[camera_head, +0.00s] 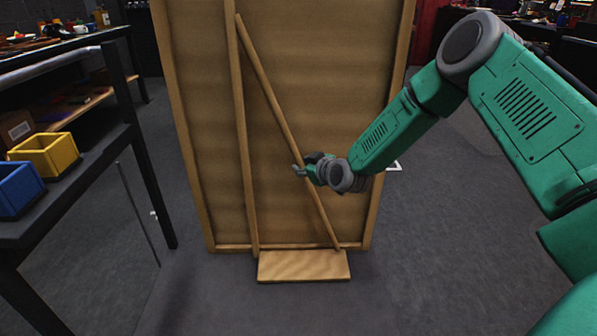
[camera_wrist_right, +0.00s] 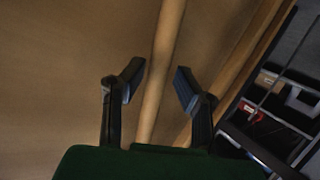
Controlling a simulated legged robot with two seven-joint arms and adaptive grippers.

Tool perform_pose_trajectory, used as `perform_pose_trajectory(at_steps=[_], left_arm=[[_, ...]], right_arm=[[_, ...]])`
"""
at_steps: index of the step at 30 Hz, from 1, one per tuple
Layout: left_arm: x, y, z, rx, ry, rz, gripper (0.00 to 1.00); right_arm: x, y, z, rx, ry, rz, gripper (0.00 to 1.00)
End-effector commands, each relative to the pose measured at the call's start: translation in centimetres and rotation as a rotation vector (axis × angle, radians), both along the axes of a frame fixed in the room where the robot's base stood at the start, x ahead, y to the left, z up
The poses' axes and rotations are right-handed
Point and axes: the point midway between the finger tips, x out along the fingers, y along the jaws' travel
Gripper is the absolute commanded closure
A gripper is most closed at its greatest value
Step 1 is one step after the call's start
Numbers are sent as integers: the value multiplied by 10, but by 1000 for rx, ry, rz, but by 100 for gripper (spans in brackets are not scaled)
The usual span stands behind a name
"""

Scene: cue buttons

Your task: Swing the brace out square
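The brace (camera_head: 268,88) is a long thin wooden bar. It runs at a slant across the front of an upright wooden panel (camera_head: 190,110), from the top of a vertical post (camera_head: 240,130) down to the right. Its lower end is by a wooden block (camera_head: 303,266) on the floor. My right gripper (camera_head: 300,170) is at the lower middle of the brace. In the right wrist view, the brace (camera_wrist_right: 165,60) passes between the two fingers of the open gripper (camera_wrist_right: 160,73), with a gap on each side. My left gripper is not in view.
A dark shelf rack (camera_head: 80,200) on the left holds a yellow bin (camera_head: 45,155) and a blue bin (camera_head: 17,188). Cluttered benches stand in the background.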

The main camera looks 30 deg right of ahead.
Motion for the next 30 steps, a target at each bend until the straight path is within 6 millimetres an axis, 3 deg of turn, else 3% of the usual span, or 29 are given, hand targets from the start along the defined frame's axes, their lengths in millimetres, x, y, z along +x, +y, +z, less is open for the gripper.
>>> perform_pose_trajectory(at_steps=[6, 16, 18, 19, 30], left_arm=[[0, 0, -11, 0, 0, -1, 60], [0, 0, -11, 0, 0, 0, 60], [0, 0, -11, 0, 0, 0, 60], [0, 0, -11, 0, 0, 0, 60], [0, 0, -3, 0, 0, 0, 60]], right_arm=[[20, 0, -8, -2, -1, 1, 73], [23, 0, -8, -1, 0, 2, 73], [22, 0, -8, -1, 0, 1, 97], [22, 0, -9, 0, 0, 1, 100], [17, 3, -10, -2, 7, -24, 100]])
